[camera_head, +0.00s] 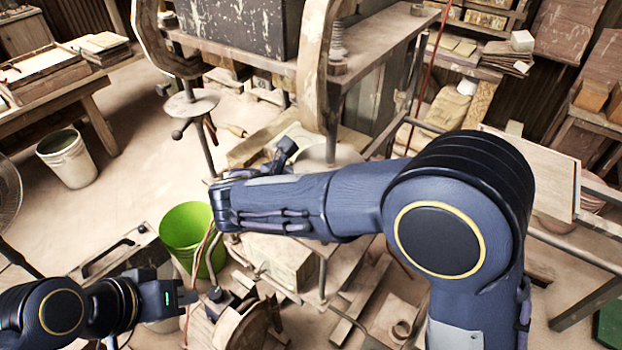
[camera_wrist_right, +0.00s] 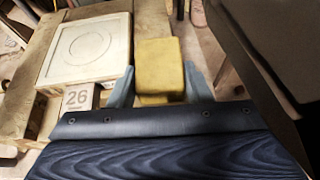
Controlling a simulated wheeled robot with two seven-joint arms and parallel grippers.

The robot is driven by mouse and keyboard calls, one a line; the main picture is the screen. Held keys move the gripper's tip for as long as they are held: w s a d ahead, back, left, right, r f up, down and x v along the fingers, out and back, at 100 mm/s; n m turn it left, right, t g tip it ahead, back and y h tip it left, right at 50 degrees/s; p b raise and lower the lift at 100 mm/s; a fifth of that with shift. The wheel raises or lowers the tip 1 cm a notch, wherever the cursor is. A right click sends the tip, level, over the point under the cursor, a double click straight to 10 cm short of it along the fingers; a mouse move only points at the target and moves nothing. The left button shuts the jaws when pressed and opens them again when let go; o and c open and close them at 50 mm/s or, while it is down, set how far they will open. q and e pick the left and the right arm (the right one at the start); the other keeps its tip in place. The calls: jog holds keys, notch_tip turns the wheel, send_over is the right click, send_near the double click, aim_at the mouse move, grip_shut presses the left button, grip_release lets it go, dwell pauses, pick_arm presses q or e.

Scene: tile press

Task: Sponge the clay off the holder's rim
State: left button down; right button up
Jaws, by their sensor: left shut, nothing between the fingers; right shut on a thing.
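My right gripper (camera_wrist_right: 160,84) is shut on a yellow sponge (camera_wrist_right: 160,62), with a pale finger on each side of it. A pale square holder (camera_wrist_right: 48,72) with a raised border and a circle on its face lies left of the sponge in the right wrist view. The sponge appears apart from the holder; its height above the surface is unclear. A small plate marked 26 (camera_wrist_right: 77,97) sits at the holder's near corner. In the head view my right arm hides most of this area. My left gripper (camera_head: 188,298) is shut and empty at the lower left.
A green bucket (camera_head: 186,228) stands between my left gripper and my right forearm. The heavy press frame (camera_head: 320,60) rises behind my right arm. A pale bucket (camera_head: 66,160) stands on the floor at left, with open floor around it.

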aim_at(322, 167)
jog(key=shift+w+d+f, duration=0.15)
jog(key=shift+w+d, duration=0.3)
jog(key=shift+w, duration=0.1)
jog(key=shift+w+d, duration=0.45)
jog(key=shift+w, duration=0.2)
jog(key=shift+w+d, duration=0.4)
jog(key=shift+w, duration=0.2)
jog(key=shift+a, duration=0.1)
jog(key=shift+s+a, duration=0.8)
jog(key=shift+s, duration=0.35)
jog(key=shift+s, duration=0.1)
jog(key=shift+s+a, duration=0.75)
jog(key=shift+s, duration=0.3)
